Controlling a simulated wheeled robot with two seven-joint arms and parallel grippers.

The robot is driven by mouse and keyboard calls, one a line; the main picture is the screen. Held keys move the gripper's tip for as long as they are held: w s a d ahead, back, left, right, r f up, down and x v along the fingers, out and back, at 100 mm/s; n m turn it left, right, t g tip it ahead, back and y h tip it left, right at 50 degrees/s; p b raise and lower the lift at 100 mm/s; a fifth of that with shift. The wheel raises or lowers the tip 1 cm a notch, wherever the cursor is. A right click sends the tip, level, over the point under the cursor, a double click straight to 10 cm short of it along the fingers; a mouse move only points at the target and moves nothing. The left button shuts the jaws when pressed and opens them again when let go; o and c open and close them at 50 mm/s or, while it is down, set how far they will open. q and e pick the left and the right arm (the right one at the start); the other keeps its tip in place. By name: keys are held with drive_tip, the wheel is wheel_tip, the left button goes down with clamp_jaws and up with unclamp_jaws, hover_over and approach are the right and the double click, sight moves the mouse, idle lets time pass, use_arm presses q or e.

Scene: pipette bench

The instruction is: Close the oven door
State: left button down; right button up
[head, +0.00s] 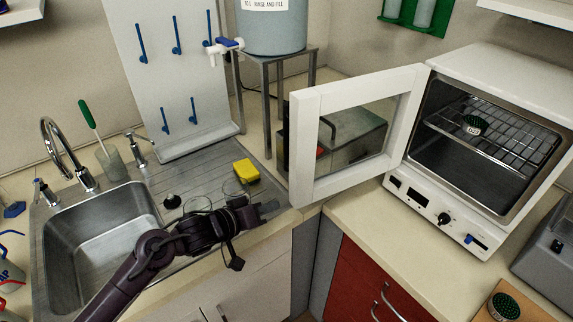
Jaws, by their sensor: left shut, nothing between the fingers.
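The white oven (430,203) stands on the counter at the right, with a wire rack (500,135) and a small dark green-topped item (474,125) inside. Its windowed door (305,150) is swung wide open to the left, reaching out over the counter corner. My left gripper (268,208) is shut and empty, just left of the door's lower free edge. I cannot tell whether it touches the door. My right gripper is not in view.
A sink (100,235) with a tap is at the left, with a yellow sponge (246,171) on its drainboard. A metal stand (268,100) holds a blue-grey tank (272,30) behind the door. A grey device (545,250) is right of the oven.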

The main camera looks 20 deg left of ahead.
use_arm(q)
drive_tip(key=a+r+n+g+h, duration=0.3)
drive_tip(key=a+r+h, duration=0.3)
drive_tip(key=r+h, duration=0.3)
drive_tip(key=p+x, duration=0.3)
drive_tip(key=x, duration=0.7)
drive_tip(key=shift+w+y, duration=0.25)
drive_tip(key=shift+y, duration=0.15)
drive_tip(key=shift+d+f+n, duration=0.15)
drive_tip(key=shift+n, duration=0.15)
